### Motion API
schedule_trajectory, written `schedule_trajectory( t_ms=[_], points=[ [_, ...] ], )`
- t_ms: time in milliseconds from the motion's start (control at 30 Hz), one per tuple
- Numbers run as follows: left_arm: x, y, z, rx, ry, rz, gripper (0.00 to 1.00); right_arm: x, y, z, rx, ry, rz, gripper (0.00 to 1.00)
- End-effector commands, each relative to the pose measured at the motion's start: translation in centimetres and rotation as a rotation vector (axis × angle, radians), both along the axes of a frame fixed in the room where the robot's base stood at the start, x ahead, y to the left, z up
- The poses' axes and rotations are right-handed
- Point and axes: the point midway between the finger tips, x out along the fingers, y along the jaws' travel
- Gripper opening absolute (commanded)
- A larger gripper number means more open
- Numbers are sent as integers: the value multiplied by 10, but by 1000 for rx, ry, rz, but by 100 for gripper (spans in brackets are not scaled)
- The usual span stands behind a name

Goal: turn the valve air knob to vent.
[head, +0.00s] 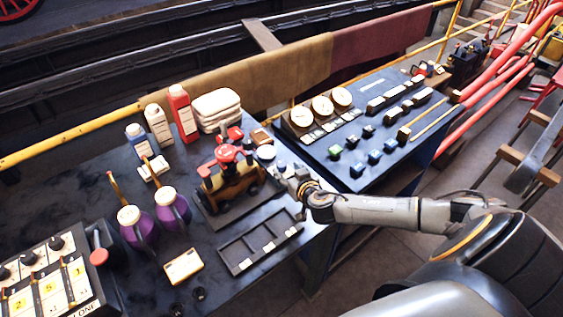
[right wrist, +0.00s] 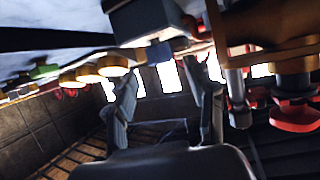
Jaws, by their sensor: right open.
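A brass valve (head: 232,182) with red knobs (head: 228,153) on top stands on a dark base on the table, in the middle of the head view. No marking for vent is readable, and I cannot tell which knob is the air knob. My right gripper (head: 279,166) is just right of the valve, reaching in from the right. In the right wrist view its two fingers (right wrist: 165,95) are apart with nothing clearly held between them. Brass parts and a red wheel (right wrist: 295,118) show to the right of the fingers there. My left gripper is not in view.
A dark tray (head: 238,267) lies in front of the valve. Purple jugs (head: 139,229), bottles (head: 184,112) and stacked white cloths (head: 215,104) stand left and behind. A gauge panel (head: 375,115) is at right, a knob panel (head: 48,280) at lower left.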

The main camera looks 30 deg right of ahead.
Motion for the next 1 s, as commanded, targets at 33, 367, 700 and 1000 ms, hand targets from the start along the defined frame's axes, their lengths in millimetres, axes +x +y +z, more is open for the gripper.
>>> schedule_trajectory(
  t_ms=[33, 367, 700, 1000],
  points=[
    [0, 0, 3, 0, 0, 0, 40, 9, -1, -1, 0, -2, -1, 54],
    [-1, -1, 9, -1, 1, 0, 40, 43, -8, -17, -1, -1, -1, 54],
    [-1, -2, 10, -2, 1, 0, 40, 51, -9, -22, 0, 0, 0, 54],
    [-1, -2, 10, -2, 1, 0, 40, 51, -9, -22, 0, 0, 0, 22]
  ],
)
